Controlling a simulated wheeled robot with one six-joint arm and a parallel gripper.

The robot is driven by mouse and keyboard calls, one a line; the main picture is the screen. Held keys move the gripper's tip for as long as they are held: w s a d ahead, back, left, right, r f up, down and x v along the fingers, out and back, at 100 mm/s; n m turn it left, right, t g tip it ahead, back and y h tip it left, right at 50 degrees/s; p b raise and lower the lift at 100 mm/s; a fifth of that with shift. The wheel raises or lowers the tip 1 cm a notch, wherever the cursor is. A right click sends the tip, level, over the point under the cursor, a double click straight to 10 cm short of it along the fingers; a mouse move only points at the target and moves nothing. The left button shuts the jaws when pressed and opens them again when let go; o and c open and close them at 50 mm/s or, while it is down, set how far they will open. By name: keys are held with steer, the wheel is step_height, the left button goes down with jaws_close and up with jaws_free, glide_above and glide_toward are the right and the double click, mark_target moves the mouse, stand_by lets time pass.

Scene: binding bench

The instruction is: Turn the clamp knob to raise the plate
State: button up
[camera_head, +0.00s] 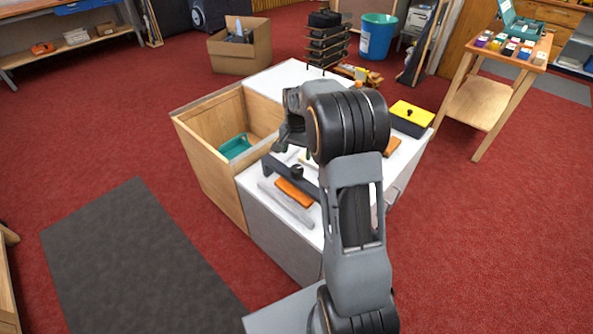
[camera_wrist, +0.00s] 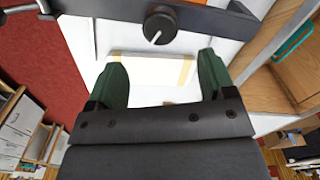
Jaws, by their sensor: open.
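The clamp knob (camera_wrist: 160,26) is a dark round knob with a white pointer line, on a dark grey crossbar (camera_wrist: 215,20) at the top of the wrist view. In the head view the knob (camera_head: 296,172) sits midway along the crossbar (camera_head: 274,167) on the white bench top. My gripper (camera_wrist: 160,62) has two green fingers spread apart, with nothing held. The knob lies beyond the fingertips, apart from them. A pale block with tan ends (camera_wrist: 150,68) lies below, seen between the fingers. I cannot tell the plate apart. My arm hides part of the bench in the head view.
An orange block (camera_head: 295,192) and a grey strip (camera_head: 285,205) lie in front of the crossbar. A wooden bin (camera_head: 205,160) with a teal tray (camera_head: 234,146) is at left. A yellow-topped box (camera_head: 411,117) stands at the bench's right.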

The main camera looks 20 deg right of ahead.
mark_target(297, 168)
step_height(297, 168, down, 9)
steer(key=shift+r+b, duration=0.1)
steer(key=shift+b, duration=0.2)
steer(key=c, duration=0.9)
